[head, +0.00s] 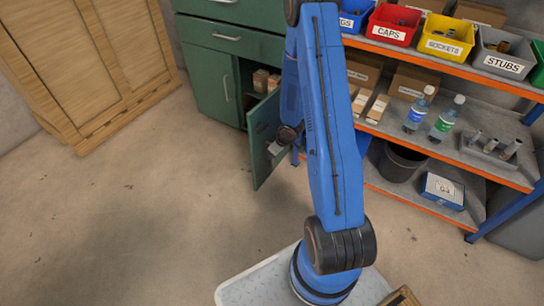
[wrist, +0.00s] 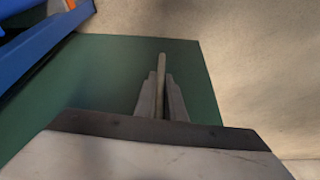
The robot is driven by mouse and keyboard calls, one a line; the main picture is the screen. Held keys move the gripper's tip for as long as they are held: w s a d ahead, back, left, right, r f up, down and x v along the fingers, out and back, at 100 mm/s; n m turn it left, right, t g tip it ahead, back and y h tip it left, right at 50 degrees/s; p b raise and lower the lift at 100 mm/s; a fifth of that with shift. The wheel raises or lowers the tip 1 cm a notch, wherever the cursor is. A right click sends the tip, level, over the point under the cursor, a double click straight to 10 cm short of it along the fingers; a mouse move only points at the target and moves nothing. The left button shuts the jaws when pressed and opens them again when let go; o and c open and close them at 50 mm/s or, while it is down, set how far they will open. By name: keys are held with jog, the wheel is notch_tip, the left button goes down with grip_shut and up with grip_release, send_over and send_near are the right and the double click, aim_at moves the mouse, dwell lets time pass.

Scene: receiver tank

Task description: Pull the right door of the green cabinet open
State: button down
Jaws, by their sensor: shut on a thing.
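The green cabinet (head: 208,82) stands at the back, left of the shelf rack. Its left door is closed and has a vertical handle. Its right door (head: 262,165) stands well open, swung out into the room, and boxes show inside the cabinet. The green door panel also fills much of the wrist view (wrist: 90,75). My gripper (head: 275,150) is at the door, partly hidden by my blue arm. In the wrist view my gripper (wrist: 160,105) is shut on the door's grey bar handle (wrist: 161,62), which sticks out past the fingertips.
A wooden cabinet (head: 85,60) stands at the left. An orange-edged shelf rack (head: 455,165) with bins and bottles is at the right, with a dark bucket (head: 401,165) on its low shelf. The concrete floor (head: 130,220) left of the open door is clear.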

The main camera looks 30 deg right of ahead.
jog(key=c, duration=1.8)
grip_release()
jog(key=shift+c, duration=0.2)
jog(key=v, duration=1.7)
jog(key=shift+s, duration=0.2)
jog(key=shift+w+r, duration=0.1)
jog(key=shift+r, duration=0.1)
